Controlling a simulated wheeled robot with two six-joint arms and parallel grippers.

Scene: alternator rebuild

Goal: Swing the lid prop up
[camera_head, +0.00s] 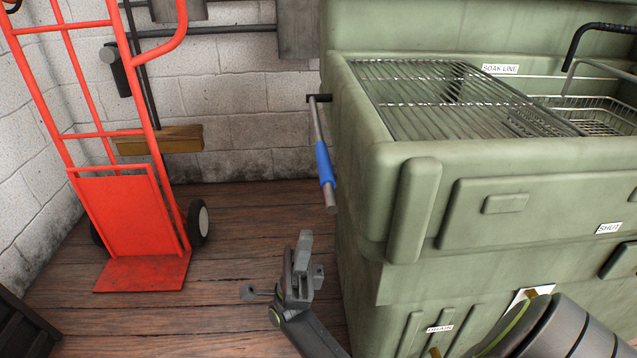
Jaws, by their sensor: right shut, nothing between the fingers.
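The lid prop (317,135) is a thin grey rod with a blue sleeve (325,164). It hangs down from a dark pivot pin at the left side of the green parts washer (415,210), its lower end tilted slightly right. My right gripper (303,248) is shut and empty, fingers pointing up. In the picture it is below and slightly left of the prop's free end, with a visible gap between them. My left gripper is not in view.
A wire rack (440,95) and a wire basket (595,118) sit in the washer's top. A red hand truck (125,220) stands at left by the white block wall. A broom (160,140) leans behind it. Wooden floor (245,220) is clear between truck and washer.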

